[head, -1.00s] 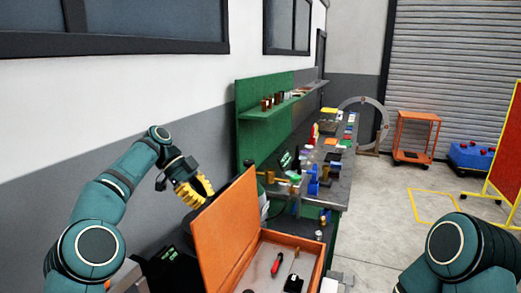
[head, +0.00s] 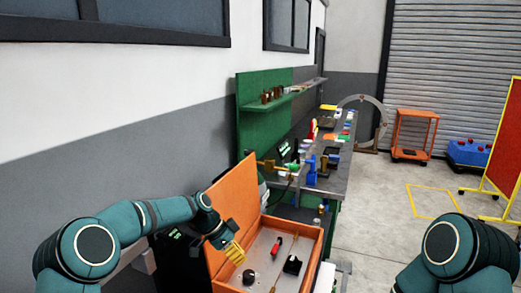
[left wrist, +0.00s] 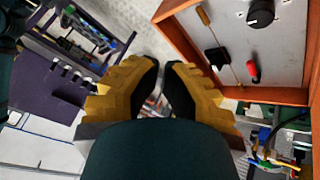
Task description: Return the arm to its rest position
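My left arm (head: 160,212) reaches in from the left, bent low in the head view. My left gripper (head: 236,252), with yellow fingers, hangs in front of the orange box's raised lid, at the left side of its inside. In the left wrist view the two fingers (left wrist: 162,78) stand apart with a gap and nothing between them. The orange box (head: 310,262) also shows at the upper right of the wrist view (left wrist: 187,42). My right arm (head: 455,250) shows only its upper part at lower right; its gripper is out of frame.
A workbench (head: 335,180) with a green back panel (head: 250,130) stands behind. Grey floor (head: 375,215) is open at right.

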